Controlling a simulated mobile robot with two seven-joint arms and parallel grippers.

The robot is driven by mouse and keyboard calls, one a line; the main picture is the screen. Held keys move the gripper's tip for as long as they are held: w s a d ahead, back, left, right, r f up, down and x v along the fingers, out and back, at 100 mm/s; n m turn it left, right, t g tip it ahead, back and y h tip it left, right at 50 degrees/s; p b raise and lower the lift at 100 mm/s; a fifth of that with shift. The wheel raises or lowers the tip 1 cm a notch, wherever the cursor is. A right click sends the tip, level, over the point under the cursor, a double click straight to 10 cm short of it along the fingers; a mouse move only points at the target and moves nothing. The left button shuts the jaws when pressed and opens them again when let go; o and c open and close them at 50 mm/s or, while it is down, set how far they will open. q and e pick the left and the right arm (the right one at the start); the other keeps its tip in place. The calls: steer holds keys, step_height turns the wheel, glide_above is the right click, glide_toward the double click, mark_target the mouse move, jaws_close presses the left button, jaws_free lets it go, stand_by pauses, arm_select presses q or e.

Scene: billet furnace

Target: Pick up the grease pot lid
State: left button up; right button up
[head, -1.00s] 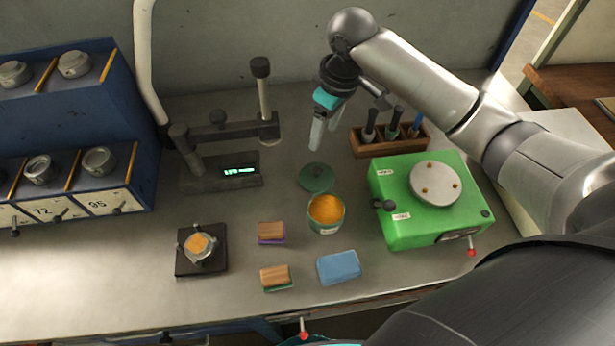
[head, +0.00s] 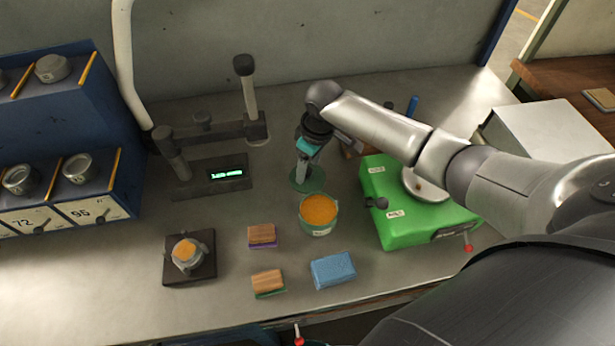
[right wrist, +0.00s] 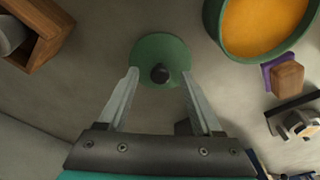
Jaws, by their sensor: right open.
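The grease pot lid (head: 309,180) is a green disc lying flat on the bench behind the open grease pot (head: 319,213), which is full of orange grease. My right gripper (head: 302,175) is over the lid, pointing down. In the wrist view its fingers (right wrist: 160,78) are apart, one on each side of the lid's near part, with nothing between them gripped. My left gripper is out of view.
A green box (head: 398,232) with a round plate stands right of the pot. A dark stand with a lit display (head: 228,173) is to the left. Wood-backed blocks (head: 262,235) and a blue sponge (head: 333,270) lie in front. A wooden rack (right wrist: 40,35) is near the lid.

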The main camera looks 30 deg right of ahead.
steer(key=shift+f, duration=0.2)
jaws_close()
stand_by(0.4)
